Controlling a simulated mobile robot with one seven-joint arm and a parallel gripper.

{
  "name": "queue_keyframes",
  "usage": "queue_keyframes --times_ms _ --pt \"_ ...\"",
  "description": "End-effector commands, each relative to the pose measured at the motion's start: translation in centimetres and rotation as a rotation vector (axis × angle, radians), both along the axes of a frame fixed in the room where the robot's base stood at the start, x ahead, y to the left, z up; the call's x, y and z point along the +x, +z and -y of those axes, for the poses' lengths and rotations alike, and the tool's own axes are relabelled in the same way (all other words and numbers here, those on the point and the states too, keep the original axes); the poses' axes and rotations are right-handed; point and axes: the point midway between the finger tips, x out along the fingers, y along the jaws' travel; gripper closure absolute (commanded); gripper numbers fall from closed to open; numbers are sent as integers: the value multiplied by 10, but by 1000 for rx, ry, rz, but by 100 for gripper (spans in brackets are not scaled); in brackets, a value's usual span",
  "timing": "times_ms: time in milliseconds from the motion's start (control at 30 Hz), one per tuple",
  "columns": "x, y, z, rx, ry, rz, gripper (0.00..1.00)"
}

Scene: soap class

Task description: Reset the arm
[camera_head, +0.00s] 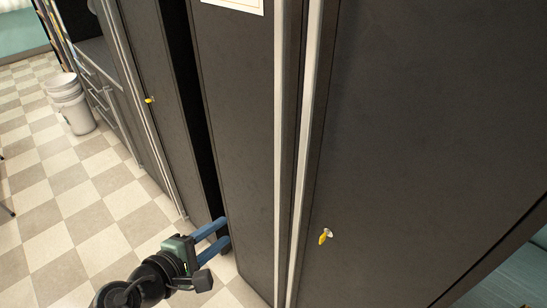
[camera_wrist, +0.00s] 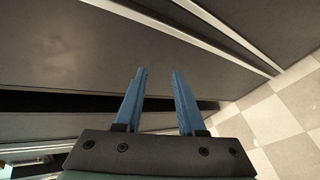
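My gripper (camera_head: 218,236) is at the lower middle of the head view, at the end of my black arm. Its two blue fingers are apart with nothing between them. They point toward the lower part of a dark grey cabinet door (camera_head: 240,130), which stands ajar beside a dark gap. In the wrist view my gripper (camera_wrist: 159,85) also shows open and empty, with the dark door panel (camera_wrist: 70,50) ahead of the fingers. I cannot tell whether a fingertip touches the door.
Another dark cabinet door (camera_head: 430,130) with a yellow key (camera_head: 325,236) fills the right. A row of cabinets with a second key (camera_head: 149,99) runs along the left. White buckets (camera_head: 72,105) stand far left.

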Motion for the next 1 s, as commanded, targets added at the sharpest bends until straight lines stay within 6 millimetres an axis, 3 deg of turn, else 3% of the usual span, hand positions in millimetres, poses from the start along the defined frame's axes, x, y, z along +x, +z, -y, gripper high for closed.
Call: queue_keyframes --times_ms 33,100,267,433,600,700,800,1000 --pt "21 35 4 164 -9 108 61" --pt "42 83 9 384 -5 253 61" --pt "61 202 28 817 50 577 61" --pt "39 327 59 1188 181 891 61" --pt "-19 432 88 1478 385 1149 61" --pt "-55 472 101 1594 506 1249 61" --pt "-83 497 108 1667 598 1309 61" --pt "-102 512 112 1713 663 1343 61"
